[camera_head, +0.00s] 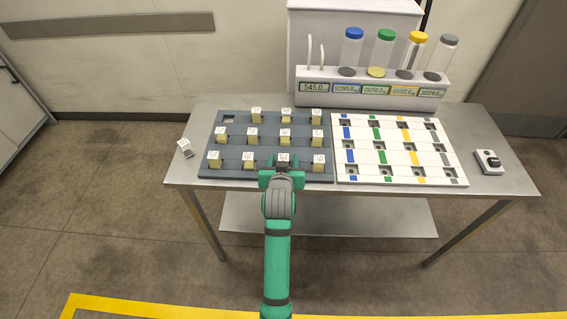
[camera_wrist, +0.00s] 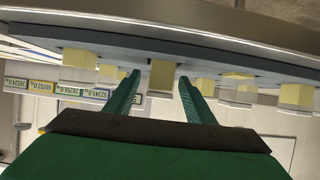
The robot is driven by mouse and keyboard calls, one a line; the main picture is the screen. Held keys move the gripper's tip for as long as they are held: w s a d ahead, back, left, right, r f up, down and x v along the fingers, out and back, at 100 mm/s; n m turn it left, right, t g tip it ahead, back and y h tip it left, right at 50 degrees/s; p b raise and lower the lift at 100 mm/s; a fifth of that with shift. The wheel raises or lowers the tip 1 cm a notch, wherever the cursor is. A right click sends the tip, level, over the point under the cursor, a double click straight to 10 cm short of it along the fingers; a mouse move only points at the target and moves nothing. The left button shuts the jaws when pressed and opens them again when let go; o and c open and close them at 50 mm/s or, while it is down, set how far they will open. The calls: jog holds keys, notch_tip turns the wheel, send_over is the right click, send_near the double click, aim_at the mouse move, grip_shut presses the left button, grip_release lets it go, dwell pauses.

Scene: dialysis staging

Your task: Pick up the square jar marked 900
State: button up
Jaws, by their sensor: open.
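Several small square jars with white tops and yellowish bodies stand in rows on the grey tray (camera_head: 233,142). Their markings are too small to read, so I cannot tell which is marked 900. My gripper (camera_head: 283,174) is open at the tray's front edge, at the third jar (camera_head: 283,158) of the front row. In the wrist view, which looks upside down, the open fingers (camera_wrist: 160,92) reach out on both sides of one yellowish jar (camera_wrist: 162,75). I cannot tell whether they touch it. Its lower part is partly hidden by my gripper in the head view.
A lone jar (camera_head: 184,148) sits off the tray at the table's left edge. A white board (camera_head: 398,174) with coloured squares lies to the right. Behind stands a rack (camera_head: 330,90) with tubes and number displays. A small device (camera_head: 489,162) is at far right.

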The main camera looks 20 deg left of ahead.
jog(key=c, duration=1.2)
jog(key=shift+o, duration=0.2)
jog(key=shift+r, duration=0.15)
